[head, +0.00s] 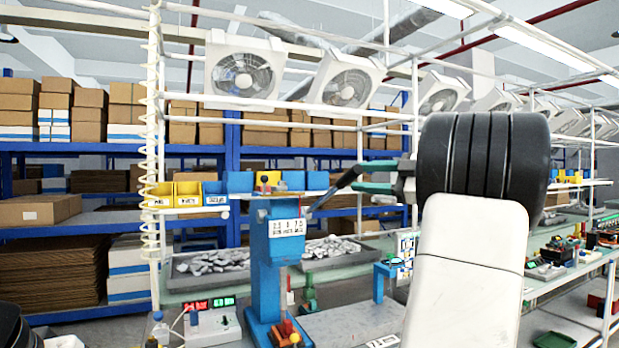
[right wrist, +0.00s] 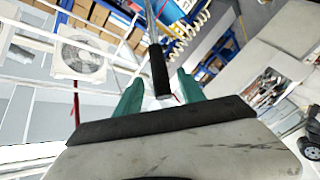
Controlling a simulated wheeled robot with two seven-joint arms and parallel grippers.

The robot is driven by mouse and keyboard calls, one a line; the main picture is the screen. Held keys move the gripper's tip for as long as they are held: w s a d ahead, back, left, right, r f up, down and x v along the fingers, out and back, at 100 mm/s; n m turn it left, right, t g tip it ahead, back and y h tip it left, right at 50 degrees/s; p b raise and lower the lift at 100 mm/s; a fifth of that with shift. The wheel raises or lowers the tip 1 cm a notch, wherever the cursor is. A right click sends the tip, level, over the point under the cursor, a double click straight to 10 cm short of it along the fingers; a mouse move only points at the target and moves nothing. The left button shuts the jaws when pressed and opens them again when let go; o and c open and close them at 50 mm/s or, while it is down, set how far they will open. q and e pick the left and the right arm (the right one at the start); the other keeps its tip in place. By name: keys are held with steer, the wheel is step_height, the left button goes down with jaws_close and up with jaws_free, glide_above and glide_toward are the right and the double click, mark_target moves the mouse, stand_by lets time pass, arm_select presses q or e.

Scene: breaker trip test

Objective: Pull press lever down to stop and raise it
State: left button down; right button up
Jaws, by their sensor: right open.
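The blue press (head: 288,250) stands on the bench, left of centre in the head view. Its lever (head: 332,190) has a dark grip and slants up to the right from the press. My right gripper (head: 357,177) is at the lever's outer end, with its green fingers open. In the right wrist view, the lever's black grip (right wrist: 159,70) lies between the two fingertips of my right gripper (right wrist: 161,80), with a gap visible on each side. My left gripper is not in view.
A white box with red and green displays (head: 212,322) sits left of the press. Grey trays of metal parts (head: 172,279) lie behind it. Yellow and blue bins (head: 187,193) are on a rail above. A small blue fixture (head: 379,283) stands to the right.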

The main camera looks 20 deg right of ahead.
steer(key=x, duration=0.7)
steer(key=shift+w+a, duration=0.2)
steer(key=shift+w, duration=0.05)
jaws_close()
stand_by(1.2)
